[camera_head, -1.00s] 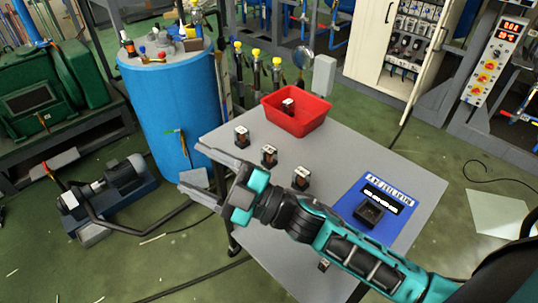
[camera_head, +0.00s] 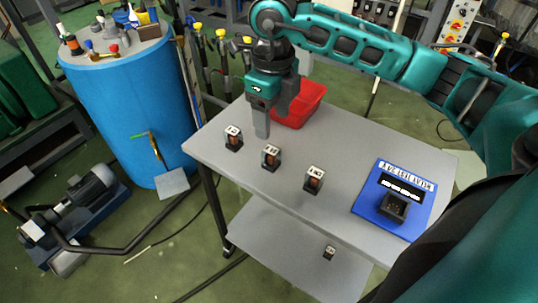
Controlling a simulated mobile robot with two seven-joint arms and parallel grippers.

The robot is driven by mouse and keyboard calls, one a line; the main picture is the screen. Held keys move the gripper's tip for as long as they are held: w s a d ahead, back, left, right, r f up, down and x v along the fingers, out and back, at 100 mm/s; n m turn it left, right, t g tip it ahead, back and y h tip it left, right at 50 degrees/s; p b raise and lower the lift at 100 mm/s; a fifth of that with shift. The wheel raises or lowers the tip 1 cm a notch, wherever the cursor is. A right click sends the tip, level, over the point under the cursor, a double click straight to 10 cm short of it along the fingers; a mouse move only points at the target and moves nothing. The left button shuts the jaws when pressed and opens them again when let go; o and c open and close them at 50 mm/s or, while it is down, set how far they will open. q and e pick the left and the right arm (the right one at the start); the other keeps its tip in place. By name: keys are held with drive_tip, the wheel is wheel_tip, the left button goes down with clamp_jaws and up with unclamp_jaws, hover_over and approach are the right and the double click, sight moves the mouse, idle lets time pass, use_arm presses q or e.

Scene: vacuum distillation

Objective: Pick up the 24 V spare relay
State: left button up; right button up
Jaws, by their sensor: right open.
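Three small dark relays with white labelled tops and orange-brown sides stand in a slanting row on the grey table: a left one (camera_head: 233,138), a middle one (camera_head: 270,158) and a right one (camera_head: 313,180). Their labels are too small to read surely, so I cannot tell which is the 24 V spare. Another similar relay (camera_head: 329,252) sits on the lower shelf. My right gripper (camera_head: 269,121) points down above the table, behind the row and in front of the red bin. It is open, with nothing seen between its fingers. My left gripper is not in view.
The red bin (camera_head: 312,103) at the table's back is partly hidden by my right gripper. A blue panel (camera_head: 365,204) with a black socket (camera_head: 395,207) lies at the table's right. A blue drum (camera_head: 125,110) stands left of the table. The table's front left is clear.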

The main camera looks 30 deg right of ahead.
hover_over(271, 150)
drive_tip(key=f, duration=0.5)
drive_tip(key=shift+s+f, duration=0.2)
drive_tip(key=shift+s, duration=0.05)
drive_tip(key=shift+w+f+b, duration=0.15)
drive_tip(key=shift+f, duration=1.2)
drive_tip(key=shift+w+f+b, duration=0.1)
drive_tip(key=shift+f+b, duration=0.05)
drive_tip(key=shift+f, duration=1.2)
drive_tip(key=shift+c, duration=0.2)
drive_tip(key=c, duration=1)
drive_tip(key=shift+r, duration=0.1)
drive_tip(key=shift+c, duration=0.2)
